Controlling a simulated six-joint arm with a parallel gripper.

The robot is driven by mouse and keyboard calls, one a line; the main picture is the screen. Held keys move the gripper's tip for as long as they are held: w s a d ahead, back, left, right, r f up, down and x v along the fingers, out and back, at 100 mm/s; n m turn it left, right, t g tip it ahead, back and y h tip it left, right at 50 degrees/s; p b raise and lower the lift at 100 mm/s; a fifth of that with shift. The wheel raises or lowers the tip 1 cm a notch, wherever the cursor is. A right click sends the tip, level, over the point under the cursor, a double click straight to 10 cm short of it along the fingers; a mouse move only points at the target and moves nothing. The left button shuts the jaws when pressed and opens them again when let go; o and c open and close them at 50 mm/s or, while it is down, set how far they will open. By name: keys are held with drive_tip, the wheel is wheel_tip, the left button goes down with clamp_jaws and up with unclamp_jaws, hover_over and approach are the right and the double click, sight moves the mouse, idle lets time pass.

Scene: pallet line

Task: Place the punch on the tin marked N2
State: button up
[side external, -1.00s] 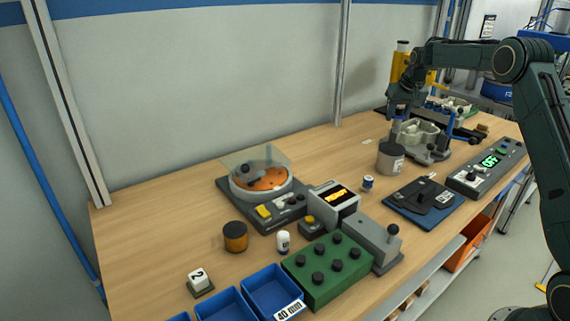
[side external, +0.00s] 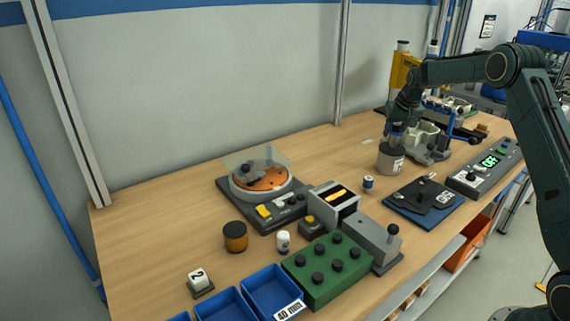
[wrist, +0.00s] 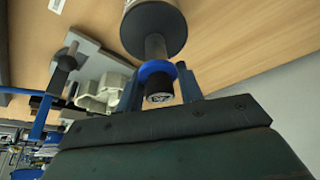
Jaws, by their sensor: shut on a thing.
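My gripper (wrist: 158,88) is shut on the punch (wrist: 155,50), a dark shaft with a blue collar. In the side view my gripper (side external: 397,128) is low over a grey tin (side external: 388,160) with a pale label. The label's marking is too small to read. In the wrist view the punch's far end points at the tin's dark round top (wrist: 152,27) and overlaps it. I cannot tell whether they touch.
A grey casting (side external: 431,147) and a yellow-column press stand close behind and right of the tin. Bare table lies left of the tin.

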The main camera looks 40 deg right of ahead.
drive_tip(key=shift+f, duration=0.1)
drive_tip(key=o, duration=1.1)
drive_tip(key=v, duration=1.2)
drive_tip(key=shift+a, duration=0.1)
